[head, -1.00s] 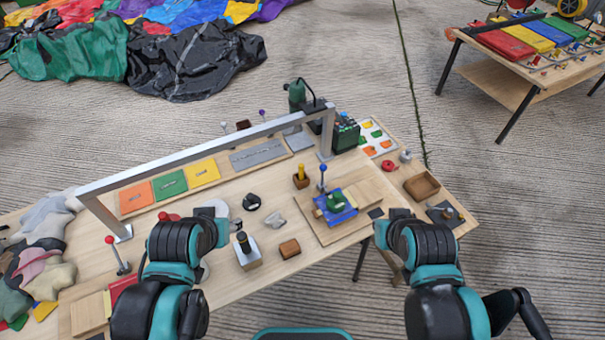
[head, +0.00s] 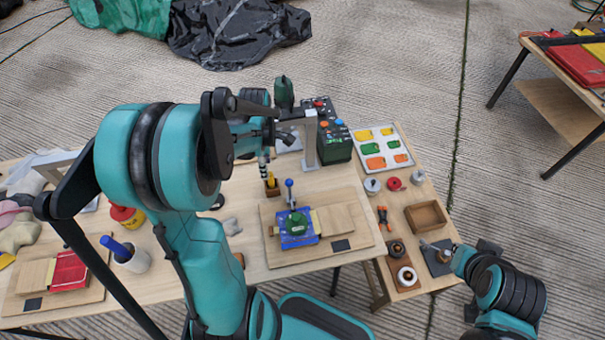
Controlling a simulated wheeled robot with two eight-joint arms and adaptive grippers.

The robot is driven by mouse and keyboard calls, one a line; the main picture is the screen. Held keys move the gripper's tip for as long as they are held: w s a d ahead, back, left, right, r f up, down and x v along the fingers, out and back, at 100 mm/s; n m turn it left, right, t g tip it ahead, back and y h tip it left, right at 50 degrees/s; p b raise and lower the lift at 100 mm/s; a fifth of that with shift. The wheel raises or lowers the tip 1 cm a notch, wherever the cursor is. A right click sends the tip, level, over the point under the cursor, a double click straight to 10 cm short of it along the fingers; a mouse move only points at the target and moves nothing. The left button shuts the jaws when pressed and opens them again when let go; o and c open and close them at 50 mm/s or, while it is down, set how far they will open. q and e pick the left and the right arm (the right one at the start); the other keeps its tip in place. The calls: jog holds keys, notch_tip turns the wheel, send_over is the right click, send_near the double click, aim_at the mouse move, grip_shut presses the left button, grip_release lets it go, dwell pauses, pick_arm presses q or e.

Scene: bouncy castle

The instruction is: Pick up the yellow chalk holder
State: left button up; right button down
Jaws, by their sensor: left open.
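The yellow chalk holder (head: 271,181) stands upright in a small brown wooden block (head: 272,191) on the workbench, left of the blue fixture. My left arm reaches up and across the picture. Its open left gripper (head: 266,167) points down just above the chalk holder, slightly left of it in the picture. The arm and wrist partly cover the fingers. I cannot tell whether they touch the holder.
A blue fixture with a green part (head: 297,225) sits on a wooden board close by. A grey metal frame post (head: 310,145) and a dark green box (head: 335,140) stand behind. A tray of coloured pieces (head: 380,148) and an empty wooden tray (head: 426,216) lie to the right.

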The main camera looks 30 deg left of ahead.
aim_at(270, 173)
pick_arm(q)
jog(key=shift+w+f+n, duration=0.3)
jog(key=shift+f, duration=0.05)
jog(key=shift+w+d+f, duration=0.1)
jog(key=shift+d+f, duration=0.05)
jog(key=shift+f, duration=0.2)
notch_tip(270, 173, down, 2)
jog(key=shift+f+b, duration=0.25)
jog(key=shift+b, duration=0.5)
notch_tip(270, 173, down, 5)
jog(key=shift+w+r+b, duration=0.1)
jog(key=shift+w+b, duration=0.05)
jog(key=shift+b, duration=1.1)
jog(key=shift+r, duration=0.15)
jog(key=shift+c, duration=0.6)
grip_shut()
pick_arm(e)
jog(key=f, duration=0.3)
jog(key=shift+w+d+f, duration=0.15)
jog(key=shift+d+f, duration=0.2)
jog(key=shift+f, duration=0.05)
